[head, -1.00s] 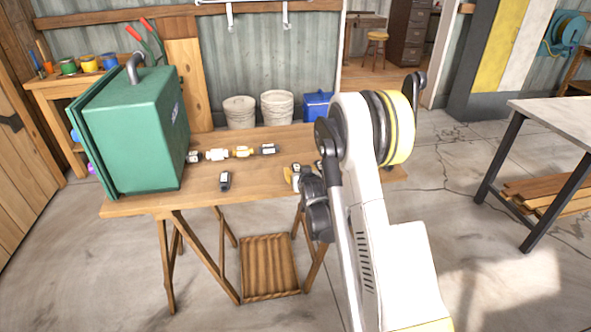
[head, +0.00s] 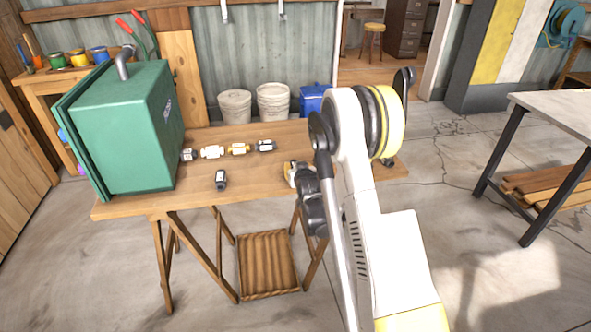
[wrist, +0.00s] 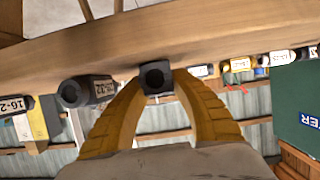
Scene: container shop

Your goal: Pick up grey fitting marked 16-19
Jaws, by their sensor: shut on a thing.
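In the wrist view, my gripper (wrist: 156,85) has its two yellow fingers shut on a dark grey fitting (wrist: 155,71). The fitting's open round end faces the camera, and no marking on it can be read. In the head view, my arm mostly hides the gripper and the held fitting, at the right part of the wooden table (head: 262,184). Another dark fitting with a white label (wrist: 88,91) lies close to the left finger in the wrist view. A label starting "16-2" (wrist: 14,105) shows at the far left edge.
A lone dark fitting (head: 220,181) lies nearer the front. A green case (head: 140,125) fills the table's left end.

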